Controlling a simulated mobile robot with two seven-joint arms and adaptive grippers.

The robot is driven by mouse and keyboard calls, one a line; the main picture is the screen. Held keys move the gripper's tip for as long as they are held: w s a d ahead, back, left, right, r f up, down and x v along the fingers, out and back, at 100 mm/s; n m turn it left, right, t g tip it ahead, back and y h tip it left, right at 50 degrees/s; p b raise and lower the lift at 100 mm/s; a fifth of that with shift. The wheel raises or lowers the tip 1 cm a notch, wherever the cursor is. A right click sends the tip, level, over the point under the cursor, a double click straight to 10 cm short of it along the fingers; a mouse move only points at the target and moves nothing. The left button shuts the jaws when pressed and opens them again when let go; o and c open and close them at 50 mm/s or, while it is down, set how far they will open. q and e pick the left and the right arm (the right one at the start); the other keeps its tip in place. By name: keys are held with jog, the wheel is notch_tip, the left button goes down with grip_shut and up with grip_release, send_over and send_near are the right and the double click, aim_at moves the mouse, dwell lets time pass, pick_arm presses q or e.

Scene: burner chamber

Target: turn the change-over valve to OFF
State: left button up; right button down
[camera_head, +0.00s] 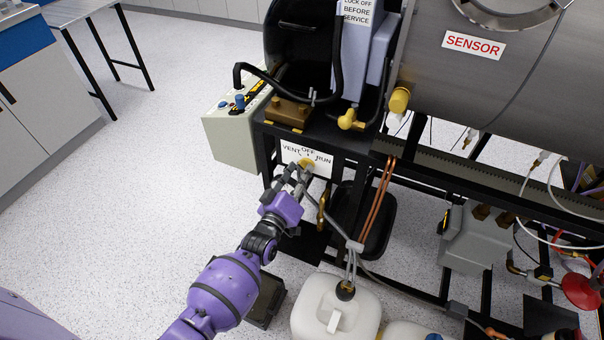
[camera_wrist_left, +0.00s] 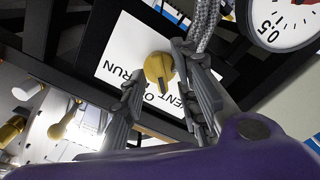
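The change-over valve is a yellow knob (camera_head: 308,163) on a white plate (camera_head: 322,160) marked VENT, OFF and RUN, on the front of the black frame. In the left wrist view the knob (camera_wrist_left: 157,67) shows close up, with the plate upside down. A dark mark on the knob points down in that view, towards the lettering around OFF, which is partly hidden; I cannot tell its exact setting. My left gripper (camera_head: 297,177) is at the plate. Its fingers (camera_wrist_left: 158,75) are spread, one on either side of the knob; contact is unclear. My right gripper is out of view.
A braided hose (camera_wrist_left: 205,28) and a pressure gauge (camera_wrist_left: 285,18) are close to the fingers. Copper pipes (camera_head: 380,205) run down right of the plate. A white canister (camera_head: 337,308) stands below. A control box (camera_head: 232,135) is at the left, with clear floor beyond.

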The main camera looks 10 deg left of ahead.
pick_arm(q)
jog(key=shift+w, duration=0.2)
grip_shut()
